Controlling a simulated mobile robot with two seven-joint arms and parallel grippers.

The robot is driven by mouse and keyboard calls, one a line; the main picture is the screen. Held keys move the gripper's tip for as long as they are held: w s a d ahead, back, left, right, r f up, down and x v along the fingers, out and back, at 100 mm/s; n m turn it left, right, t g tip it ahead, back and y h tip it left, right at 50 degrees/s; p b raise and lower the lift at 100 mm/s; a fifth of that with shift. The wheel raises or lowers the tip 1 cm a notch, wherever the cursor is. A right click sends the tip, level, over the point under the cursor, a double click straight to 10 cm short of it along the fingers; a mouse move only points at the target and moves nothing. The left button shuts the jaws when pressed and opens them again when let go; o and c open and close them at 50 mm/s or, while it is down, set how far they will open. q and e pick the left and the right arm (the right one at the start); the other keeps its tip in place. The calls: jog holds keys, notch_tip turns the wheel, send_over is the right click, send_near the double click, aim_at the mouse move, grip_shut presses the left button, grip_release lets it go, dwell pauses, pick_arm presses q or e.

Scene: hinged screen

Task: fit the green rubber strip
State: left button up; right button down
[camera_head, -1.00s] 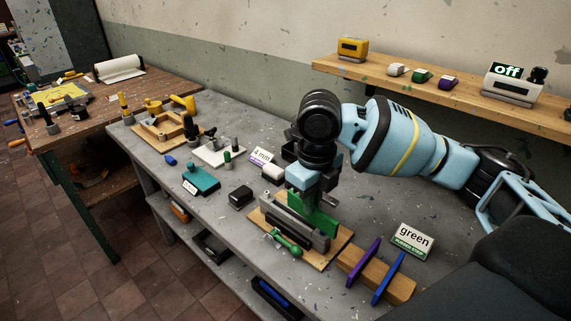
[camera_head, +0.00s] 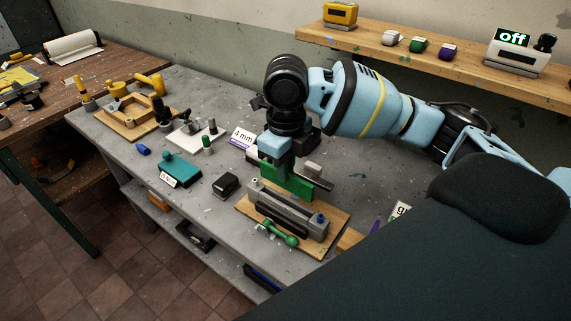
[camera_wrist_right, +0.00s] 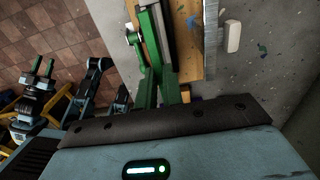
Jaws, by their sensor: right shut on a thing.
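My right gripper (camera_head: 284,168) is shut on a green strip (camera_head: 288,183), a flat upright green piece. The strip is just behind and above the grey slotted fixture (camera_head: 292,218); I cannot tell whether they touch. The fixture sits on a wooden board (camera_head: 337,215). A green-handled lever (camera_head: 281,235) lies at the fixture's front side. In the right wrist view the green parts (camera_wrist_right: 149,45) show above the wrist housing. My left gripper (camera_wrist_right: 43,70) shows small at the left of that view, its fingers apart and empty; it is outside the head view.
A black block (camera_head: 226,185), a teal block (camera_head: 181,170) and a white stand (camera_head: 196,135) are on the grey bench left of the fixture. A "4 mm" sign (camera_head: 243,137) is behind. The back shelf (camera_head: 420,55) holds a device reading "off" (camera_head: 516,58).

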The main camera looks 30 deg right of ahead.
aim_at(286, 188)
jog(key=shift+f+b, duration=0.35)
jog(key=shift+f, duration=1.6)
jog(key=shift+f, duration=1.55)
jog(key=c, duration=1.5)
grip_release()
jog(key=shift+o, duration=0.2)
jog(key=shift+r, duration=3.9)
jog(key=shift+a, duration=0.1)
